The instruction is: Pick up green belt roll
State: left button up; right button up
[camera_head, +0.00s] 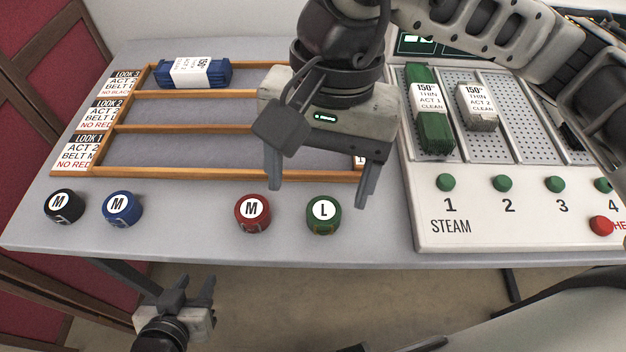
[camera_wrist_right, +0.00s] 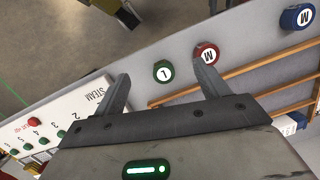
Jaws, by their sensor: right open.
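The green belt roll (camera_head: 323,214) stands on the table near its front edge, with a white label reading L on top. It also shows in the right wrist view (camera_wrist_right: 163,71), between and beyond the fingertips. My right gripper (camera_head: 318,190) is open and empty above the table, behind and above the green roll and apart from it. In the right wrist view its two fingers (camera_wrist_right: 160,85) are spread wide. My left gripper (camera_head: 188,292) is low in front of the table, away from the rolls; its two fingers stand apart with nothing between them.
A red roll (camera_head: 252,213), a blue roll (camera_head: 122,209) and a black roll (camera_head: 64,207) stand left of the green roll. A wooden-railed rack (camera_head: 220,174) lies behind, holding a blue folded bundle (camera_head: 195,73). A steam station (camera_head: 520,235) with buttons and labelled bundles is at right.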

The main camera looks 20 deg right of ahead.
jog(key=w+d+t+h, duration=0.1)
jog(key=w+d, duration=0.1)
jog(key=w, duration=0.1)
send_over(323, 211)
jog(key=s, duration=0.1)
jog(key=f, duration=0.9)
jog(key=shift+s+d+f+p, duration=0.2)
jog(key=shift+d+f+p, duration=0.05)
jog(key=shift+f+p, duration=0.1)
jog(key=shift+w+f, duration=0.15)
jog(key=shift+f, duration=0.35)
jog(key=f, duration=0.1)
jog(key=w+f+p, duration=0.1)
jog(key=f, duration=0.1)
jog(key=shift+a+f, duration=0.15)
jog(key=shift+f, duration=0.6)
pick_arm(q)
jog(key=shift+w+r, duration=0.35)
pick_arm(e)
jog(key=c, duration=1.1)
pick_arm(q)
jog(key=shift+s+a+f, duration=0.1)
